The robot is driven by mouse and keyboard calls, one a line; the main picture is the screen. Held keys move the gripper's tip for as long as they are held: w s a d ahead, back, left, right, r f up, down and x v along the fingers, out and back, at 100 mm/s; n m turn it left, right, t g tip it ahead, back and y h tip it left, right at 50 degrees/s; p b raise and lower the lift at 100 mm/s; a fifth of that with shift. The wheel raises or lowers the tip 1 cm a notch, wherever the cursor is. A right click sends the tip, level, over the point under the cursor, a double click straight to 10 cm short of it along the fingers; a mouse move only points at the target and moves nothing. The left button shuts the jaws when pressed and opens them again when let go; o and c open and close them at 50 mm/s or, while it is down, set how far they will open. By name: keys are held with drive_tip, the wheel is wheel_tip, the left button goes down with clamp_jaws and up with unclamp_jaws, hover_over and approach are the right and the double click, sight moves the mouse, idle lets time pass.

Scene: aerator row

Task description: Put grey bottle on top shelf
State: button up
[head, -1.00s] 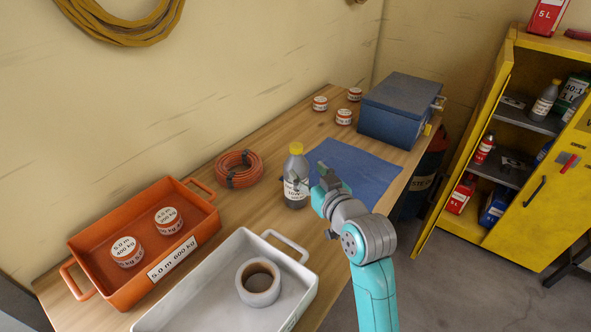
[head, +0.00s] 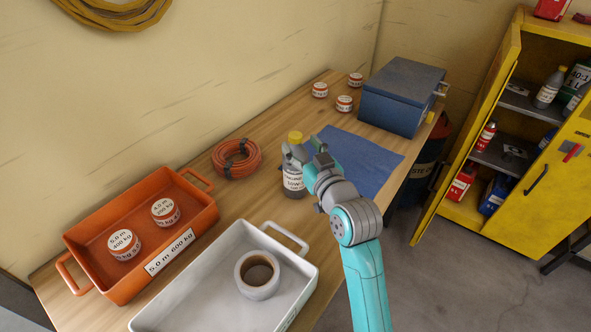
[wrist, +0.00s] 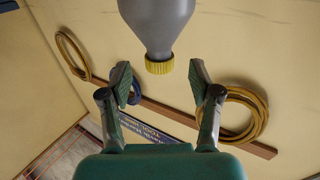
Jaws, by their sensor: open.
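The grey bottle (head: 293,184) with a yellow cap and white label stands upright on the wooden table. My gripper (head: 302,155) is open at its upper part and hides some of it in the head view. In the wrist view the bottle (wrist: 160,22) appears cap-down, with its cap just beyond and between the spread fingertips of my gripper (wrist: 161,85). I cannot tell whether a finger touches it. The yellow cabinet (head: 508,70) stands open at right. Its upper inside shelf (head: 522,108) holds another grey bottle (head: 550,88) and a green container (head: 579,76).
An orange tray (head: 82,277) with two labelled tins and a white tray (head: 200,285) with a tape roll (head: 257,275) lie in front. A red hose coil (head: 237,158), blue mat (head: 365,165), blue box (head: 400,95) and several tins share the table. The cabinet's lower shelf also holds items.

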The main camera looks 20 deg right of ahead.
sight(298, 142)
drive_tip(key=shift+w+a+f, duration=0.1)
drive_tip(key=shift+w+a, duration=0.05)
drive_tip(key=shift+w, duration=1.75)
clamp_jaws()
